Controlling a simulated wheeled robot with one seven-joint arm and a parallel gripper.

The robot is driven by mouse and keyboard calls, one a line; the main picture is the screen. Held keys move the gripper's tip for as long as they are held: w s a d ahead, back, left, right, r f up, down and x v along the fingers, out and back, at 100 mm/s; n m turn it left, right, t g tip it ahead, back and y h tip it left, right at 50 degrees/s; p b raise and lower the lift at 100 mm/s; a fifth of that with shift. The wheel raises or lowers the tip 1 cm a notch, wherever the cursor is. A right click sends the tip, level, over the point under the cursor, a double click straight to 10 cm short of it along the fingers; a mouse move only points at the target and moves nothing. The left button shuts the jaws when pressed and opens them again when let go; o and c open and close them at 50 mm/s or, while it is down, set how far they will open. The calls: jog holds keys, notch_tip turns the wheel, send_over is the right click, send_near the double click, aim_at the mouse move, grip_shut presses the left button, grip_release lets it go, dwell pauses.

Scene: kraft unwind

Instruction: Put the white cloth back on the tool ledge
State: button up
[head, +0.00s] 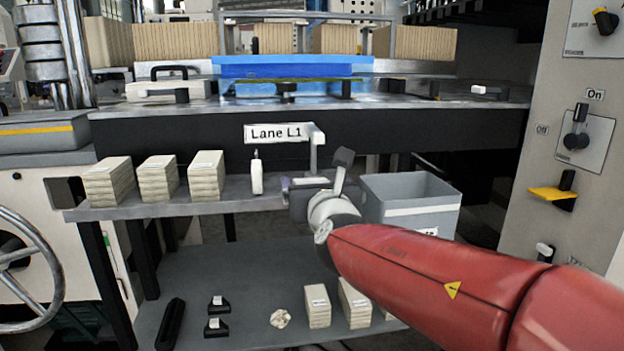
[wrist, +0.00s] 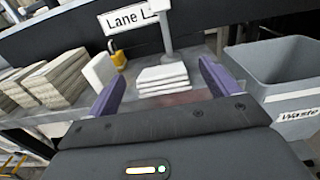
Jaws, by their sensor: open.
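A flat, folded white stack that looks like the white cloth (wrist: 163,77) lies on the grey ledge (wrist: 205,47) in the wrist view, below the Lane L1 sign. In the head view the ledge (head: 225,199) shows, with a small white patch of the stack (head: 311,182) beside my gripper (head: 306,188). In the wrist view my gripper (wrist: 160,76) is open, its two purple fingers on either side of the stack. I cannot tell whether they touch it. A crumpled off-white wad (head: 280,318) lies on the lower shelf; its material is unclear.
The Lane L1 sign (head: 277,133) and its post stand behind the ledge. A white bottle (head: 257,177) and several beige stacks (head: 160,178) stand to the left. A grey waste bin (head: 410,200) stands close on the right. The lower shelf (head: 230,270) has bare room.

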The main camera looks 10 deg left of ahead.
jog(key=v, duration=0.8)
jog(key=d+f+m+h, duration=0.2)
jog(key=d+m+h, duration=0.4)
jog(key=d+m, duration=0.5)
jog(key=s+d+f+m+g+h, duration=0.3)
jog(key=s+d+f+m+g, duration=0.6)
jog(key=m, duration=1.1)
jog(key=s+d+f, duration=0.3)
jog(key=f, duration=0.1)
jog(key=shift+s+d+f, duration=0.3)
jog(key=shift+s, duration=0.05)
jog(key=shift+o, duration=0.2)
jog(key=s+a+f+m+g+y, duration=0.2)
jog(key=s+a+f+m+y, duration=0.1)
jog(key=s+f+m, duration=0.2)
jog(key=s+m, duration=0.1)
jog(key=m, duration=0.1)
jog(key=shift+s+a+f+m+g+y, duration=0.2)
jog(key=shift+s+a+m+g+y, duration=0.1)
jog(key=shift+s+a, duration=0.1)
jog(key=shift+o, duration=0.2)
jog(key=shift+s+a+f+m, duration=0.15)
jog(key=shift+a+m, duration=0.1)
jog(key=shift+m, duration=0.05)
